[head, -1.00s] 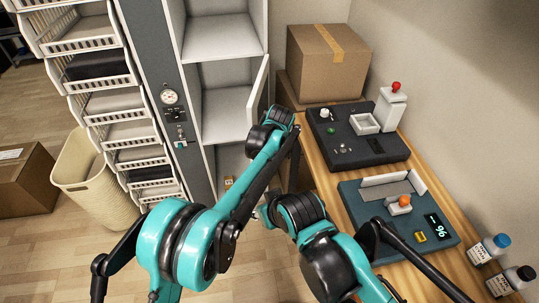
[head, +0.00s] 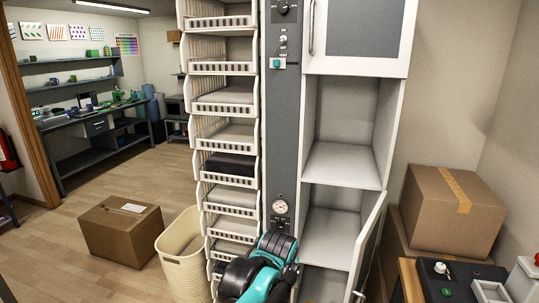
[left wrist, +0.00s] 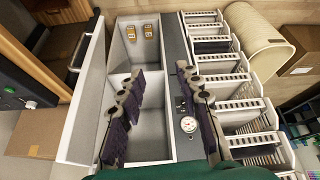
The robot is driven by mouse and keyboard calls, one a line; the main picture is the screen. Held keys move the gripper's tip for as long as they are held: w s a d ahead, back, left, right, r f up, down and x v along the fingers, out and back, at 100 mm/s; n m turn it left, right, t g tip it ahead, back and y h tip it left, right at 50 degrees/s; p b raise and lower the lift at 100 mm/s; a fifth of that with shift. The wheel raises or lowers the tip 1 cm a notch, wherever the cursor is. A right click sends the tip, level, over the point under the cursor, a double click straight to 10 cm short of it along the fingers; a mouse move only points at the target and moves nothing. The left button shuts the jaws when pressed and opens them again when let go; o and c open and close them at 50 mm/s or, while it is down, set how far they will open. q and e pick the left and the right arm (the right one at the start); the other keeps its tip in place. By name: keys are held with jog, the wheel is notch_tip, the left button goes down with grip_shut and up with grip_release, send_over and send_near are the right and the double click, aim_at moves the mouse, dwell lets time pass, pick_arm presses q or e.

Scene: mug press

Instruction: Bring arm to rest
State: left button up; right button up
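In the left wrist view my left gripper (left wrist: 161,76) is open, its two dark padded fingers spread apart with nothing between them. It is in front of the white cabinet (left wrist: 145,150), whose compartments show behind the fingers. In the head view a teal and black part of my arm shows at the bottom, in front of the cabinet's (head: 345,165) lower part; no fingertips show there. My right gripper is in neither view.
An open cabinet door (head: 368,245) stands out to the right. A bin rack (head: 225,125), a beige basket (head: 183,262) and a cardboard box (head: 120,232) are to the left. Small yellow blocks (left wrist: 150,31) lie in one compartment. Another cardboard box (head: 452,210) is at right.

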pick_arm(q)
jog(key=s+a+f+t, duration=0.1)
jog(key=s+a+f, duration=0.1)
jog(key=s+a, duration=0.8)
jog(key=s+a+f+n+y, duration=0.1)
jog(key=s+a+f, duration=0.2)
jog(key=s+a, duration=0.6)
jog(key=shift+s+a+t, duration=0.35)
jog(key=shift+a+t, duration=0.05)
jog(key=shift+a, duration=0.85)
